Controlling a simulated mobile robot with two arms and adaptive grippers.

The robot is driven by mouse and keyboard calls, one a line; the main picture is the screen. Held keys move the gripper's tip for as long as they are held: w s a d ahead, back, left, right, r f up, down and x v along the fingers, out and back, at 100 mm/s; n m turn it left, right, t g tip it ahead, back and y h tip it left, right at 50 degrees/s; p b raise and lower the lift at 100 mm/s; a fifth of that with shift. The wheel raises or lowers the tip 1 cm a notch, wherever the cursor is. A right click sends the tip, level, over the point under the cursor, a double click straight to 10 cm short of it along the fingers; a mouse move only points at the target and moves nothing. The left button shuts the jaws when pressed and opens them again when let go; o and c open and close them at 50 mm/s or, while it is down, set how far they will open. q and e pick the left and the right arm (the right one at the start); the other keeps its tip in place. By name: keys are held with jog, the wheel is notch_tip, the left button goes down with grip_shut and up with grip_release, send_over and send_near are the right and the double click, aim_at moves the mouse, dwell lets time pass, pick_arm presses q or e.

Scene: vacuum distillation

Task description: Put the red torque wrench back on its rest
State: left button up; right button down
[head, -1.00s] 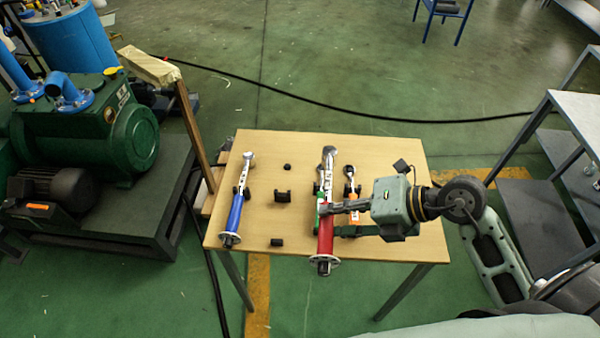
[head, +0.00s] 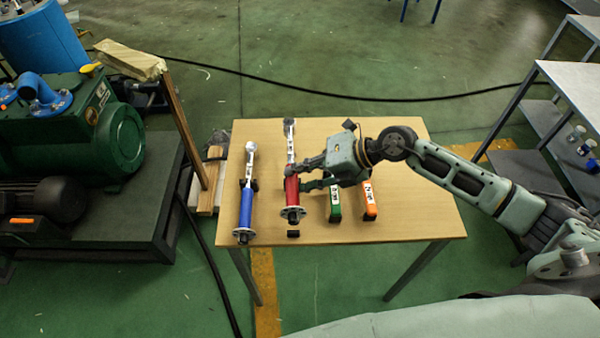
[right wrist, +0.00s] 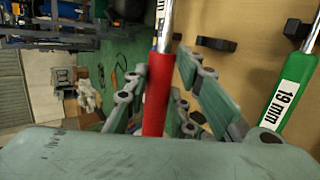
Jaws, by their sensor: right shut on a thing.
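The red torque wrench (head: 292,190) is upright in the picture, with its silver head toward the table's far edge. My right gripper (head: 300,184) comes from the right and is shut on its red handle. In the right wrist view the red handle (right wrist: 157,95) runs between the fingers (right wrist: 165,100). The wrench is over the spot of its rest; one small black rest block (head: 293,234) shows just below its near end. The other rest parts are hidden by wrench and gripper. I cannot tell whether the wrench touches them. My left gripper is not in view.
A blue torque wrench (head: 246,205) lies left of the red one. A green wrench (head: 335,203) and an orange wrench (head: 369,200) lie to the right, partly under my right gripper. The table's right side (head: 425,215) is clear. A wooden post (head: 186,130) stands at left.

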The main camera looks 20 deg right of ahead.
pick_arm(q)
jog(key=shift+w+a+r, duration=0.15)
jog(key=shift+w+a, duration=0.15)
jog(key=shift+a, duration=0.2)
pick_arm(e)
jog(key=shift+r, duration=0.25)
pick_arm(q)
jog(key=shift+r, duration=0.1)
